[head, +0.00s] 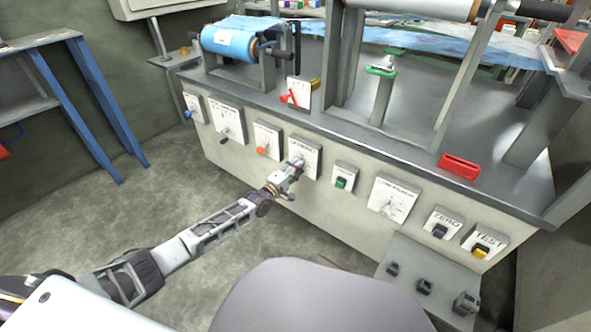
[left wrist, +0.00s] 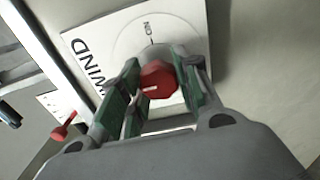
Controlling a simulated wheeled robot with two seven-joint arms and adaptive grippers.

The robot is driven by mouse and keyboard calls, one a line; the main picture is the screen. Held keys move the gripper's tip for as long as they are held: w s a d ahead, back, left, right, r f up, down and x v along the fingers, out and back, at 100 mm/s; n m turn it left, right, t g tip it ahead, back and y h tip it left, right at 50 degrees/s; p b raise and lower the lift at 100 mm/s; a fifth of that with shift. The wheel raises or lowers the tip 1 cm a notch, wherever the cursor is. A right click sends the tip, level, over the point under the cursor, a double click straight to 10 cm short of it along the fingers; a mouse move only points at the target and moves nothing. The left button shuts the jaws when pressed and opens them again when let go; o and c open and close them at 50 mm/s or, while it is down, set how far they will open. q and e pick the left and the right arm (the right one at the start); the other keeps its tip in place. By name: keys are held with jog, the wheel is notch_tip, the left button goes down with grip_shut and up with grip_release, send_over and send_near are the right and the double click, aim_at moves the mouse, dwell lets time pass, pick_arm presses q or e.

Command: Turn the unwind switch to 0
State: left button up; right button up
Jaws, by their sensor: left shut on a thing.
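The unwind switch has a white square plate (head: 306,152) on the front panel of the machine. In the left wrist view its plate (left wrist: 105,45) shows part of the word "WIND", an arc and an "ON" mark at the top. My left gripper (head: 297,166) is at this plate. In the left wrist view my left gripper (left wrist: 158,72) has its green-padded fingers on both sides of the knob, shut on it. The "0" mark is hidden. My right gripper is not in view.
An orange-knob switch (head: 267,139) is to the left, a green-button box (head: 344,177) to the right. Farther right are a dial plate (head: 393,198), a ZERO box (head: 441,224) and a TEST box (head: 484,242). A lower shelf (head: 430,270) juts out. Floor in front is clear.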

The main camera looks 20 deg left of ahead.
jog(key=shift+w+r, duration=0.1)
pick_arm(q)
jog(key=o, duration=1)
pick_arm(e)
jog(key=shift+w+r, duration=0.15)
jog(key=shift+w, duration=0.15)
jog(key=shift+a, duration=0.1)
pick_arm(q)
jog(key=shift+s, duration=0.1)
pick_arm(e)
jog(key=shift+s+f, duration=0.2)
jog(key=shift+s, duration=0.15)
pick_arm(q)
jog(key=shift+s+a, duration=0.1)
jog(key=shift+s, duration=0.05)
